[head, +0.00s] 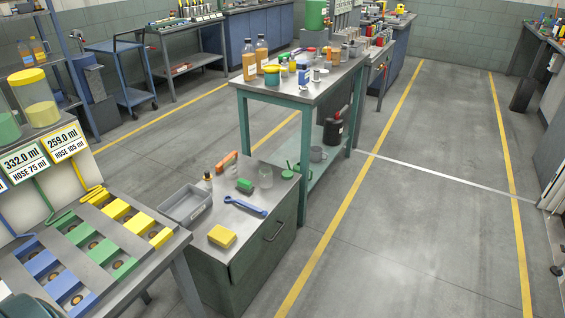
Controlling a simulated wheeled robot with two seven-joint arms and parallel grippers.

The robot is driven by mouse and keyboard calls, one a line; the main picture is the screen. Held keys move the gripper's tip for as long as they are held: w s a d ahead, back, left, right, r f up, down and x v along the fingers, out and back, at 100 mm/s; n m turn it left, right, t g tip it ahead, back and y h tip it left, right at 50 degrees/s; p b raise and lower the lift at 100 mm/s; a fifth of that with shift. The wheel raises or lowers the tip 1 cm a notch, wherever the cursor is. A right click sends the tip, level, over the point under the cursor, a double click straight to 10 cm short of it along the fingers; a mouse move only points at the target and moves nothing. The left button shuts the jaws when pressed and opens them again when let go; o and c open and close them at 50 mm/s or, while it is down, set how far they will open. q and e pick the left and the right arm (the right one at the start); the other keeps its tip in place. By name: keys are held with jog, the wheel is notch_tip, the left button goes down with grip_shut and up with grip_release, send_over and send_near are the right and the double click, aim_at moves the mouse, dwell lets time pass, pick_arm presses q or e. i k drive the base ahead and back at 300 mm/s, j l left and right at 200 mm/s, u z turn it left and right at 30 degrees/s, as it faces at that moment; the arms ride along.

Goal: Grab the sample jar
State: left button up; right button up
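A small clear glass jar (265,177), which looks like the sample jar, stands upright at the back right of the low grey cabinet (262,251). It appears open at the top and empty. A green round piece (287,174), possibly a lid, shows just right of it, by the table's lower shelf; I cannot tell exactly what it rests on. Neither of my grippers is in view.
A cluttered teal table (242,88) stands behind. The pump bench (70,215) is at left. The floor (400,230) at right is clear.

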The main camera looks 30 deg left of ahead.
aim_at(266, 177)
jog(key=i+u, duration=0.25)
jog(key=i, duration=0.2)
jog(key=i+l+u, duration=0.2)
jog(key=i, duration=0.25)
jog(key=i+l+u, duration=0.25)
jog(key=i, duration=0.2)
jog(key=i+l+u, duration=1.05)
jog(key=k+j, duration=0.05)
jog(key=k, duration=0.05)
